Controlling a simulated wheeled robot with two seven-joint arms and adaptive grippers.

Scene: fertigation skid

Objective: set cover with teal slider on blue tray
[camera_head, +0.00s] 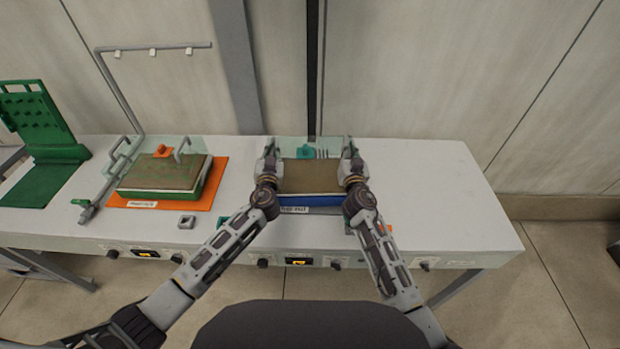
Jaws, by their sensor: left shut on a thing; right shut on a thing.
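The pale see-through cover (323,143) carries a teal slider (305,152) and shows at the back of the blue tray (312,201). The tray holds a flat brown slab (310,178) and has a white label at its front. My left gripper (269,152) is shut at the cover's left side, and my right gripper (349,150) is shut at its right side. The cover is level with the fingertips. I cannot tell whether it touches the tray, and the grippers hide its side edges.
To the left, a green tray (158,200) with a brown slab and an orange slider (162,151) stands on an orange mat (215,180). A green stand (45,125) and grey pipe (122,88) are further left. The white bench (440,205) is mostly clear at right.

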